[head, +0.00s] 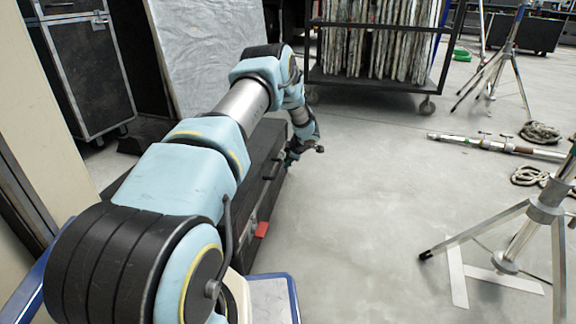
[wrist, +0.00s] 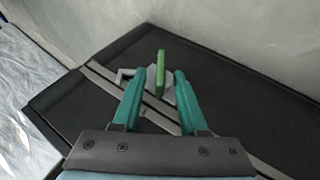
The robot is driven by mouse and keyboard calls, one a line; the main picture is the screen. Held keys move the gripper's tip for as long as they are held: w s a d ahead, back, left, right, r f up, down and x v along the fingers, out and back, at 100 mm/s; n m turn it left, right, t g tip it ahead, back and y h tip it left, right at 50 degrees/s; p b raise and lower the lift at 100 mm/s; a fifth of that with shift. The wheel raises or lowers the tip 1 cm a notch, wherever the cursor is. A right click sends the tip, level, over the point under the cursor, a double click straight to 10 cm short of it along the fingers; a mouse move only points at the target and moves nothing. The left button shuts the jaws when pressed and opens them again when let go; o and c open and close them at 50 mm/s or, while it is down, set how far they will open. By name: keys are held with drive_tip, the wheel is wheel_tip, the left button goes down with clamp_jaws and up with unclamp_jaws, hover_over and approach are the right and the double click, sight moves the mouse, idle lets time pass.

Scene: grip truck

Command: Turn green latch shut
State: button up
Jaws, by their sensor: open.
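The green latch (wrist: 160,73) shows in the wrist view as a narrow upright green tab on a grey metal plate. The plate sits by a metal strip on a long black case (wrist: 75,103). My gripper (wrist: 158,78) is open, with one teal finger to the left of the latch and one to the right. Gaps show on both sides of the tab; I see no contact. In the head view my gripper (head: 293,157) is low beside the far end of the black case (head: 266,185). The green latch is hidden there.
A red latch (head: 262,229) is on the near part of the case's side. A wheeled rack (head: 372,82) stands behind. A metal stand (head: 530,225), a pole (head: 490,146) and coiled rope (head: 540,132) are at right. The floor (head: 365,230) between is clear.

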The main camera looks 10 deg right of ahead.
drive_tip(key=shift+w+f, duration=0.1)
drive_tip(key=shift+c, duration=0.2)
clamp_jaws()
idle(0.5)
